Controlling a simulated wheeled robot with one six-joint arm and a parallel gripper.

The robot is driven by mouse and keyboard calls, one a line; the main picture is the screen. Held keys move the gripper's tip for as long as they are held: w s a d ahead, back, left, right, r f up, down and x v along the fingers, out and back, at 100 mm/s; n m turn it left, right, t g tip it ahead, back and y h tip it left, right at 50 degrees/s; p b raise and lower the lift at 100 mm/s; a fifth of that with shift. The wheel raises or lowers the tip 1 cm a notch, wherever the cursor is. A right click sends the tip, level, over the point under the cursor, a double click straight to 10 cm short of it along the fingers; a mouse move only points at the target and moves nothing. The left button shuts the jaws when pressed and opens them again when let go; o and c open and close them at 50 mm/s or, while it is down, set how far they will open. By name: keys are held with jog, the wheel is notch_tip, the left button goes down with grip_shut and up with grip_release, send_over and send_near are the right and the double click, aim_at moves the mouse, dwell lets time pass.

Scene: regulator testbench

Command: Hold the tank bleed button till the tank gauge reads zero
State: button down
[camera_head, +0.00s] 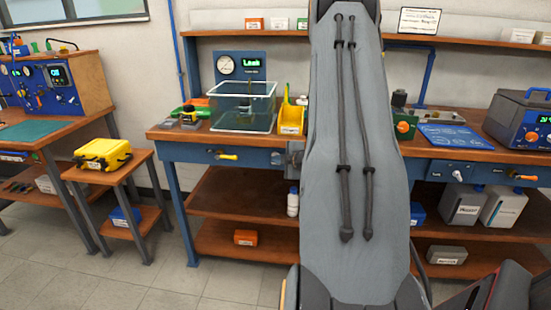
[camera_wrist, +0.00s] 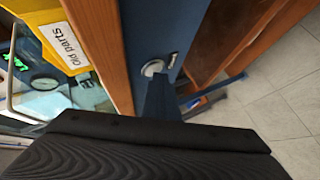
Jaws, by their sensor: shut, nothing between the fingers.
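My gripper (camera_wrist: 160,132) fills the bottom of the wrist view as a dark, ribbed shape; it is shut and empty. Beyond it is the blue front of the bench with a small silver round fitting (camera_wrist: 153,68). I cannot tell whether this is the tank bleed button, or whether my gripper touches it. In the head view a round white-faced gauge (camera_head: 225,65) sits on a blue panel above a clear water tank (camera_head: 242,108); its reading is too small to make out. I cannot tell whether it is the tank gauge. My arm hides the middle of the bench.
A yellow bin (camera_wrist: 72,38) labelled "Old parts" stands at the bench edge. A yellow-handled valve (camera_head: 228,156) sticks out of the bench front. A yellow case (camera_head: 102,153) rests on a small side table. The tiled floor (camera_head: 140,275) at the front left is clear.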

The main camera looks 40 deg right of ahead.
dwell(0.5)
jog(key=shift+s+a, duration=0.55)
jog(key=shift+a, duration=0.1)
jog(key=shift+s+a+p, duration=0.35)
jog(key=shift+s+a, duration=1.25)
jog(key=shift+a, duration=0.3)
jog(key=s+a+r+m+g, duration=0.2)
jog(key=a+m+g, duration=0.15)
jog(key=a, duration=0.65)
jog(key=s+a+r+m+g, duration=0.1)
jog(key=s+a+m+g, duration=0.2)
jog(key=a, duration=0.7)
jog(key=s+a+r+m+g+y, duration=0.1)
jog(key=s+a+r+m+g, duration=0.1)
jog(key=s+a, duration=0.6)
jog(key=s+a+r+m+g+y, duration=0.1)
jog(key=s+a+m+g, duration=0.3)
jog(key=s+a, duration=0.5)
jog(key=shift+s+a+r, duration=0.15)
jog(key=shift+s+r, duration=0.25)
jog(key=shift+r, duration=0.15)
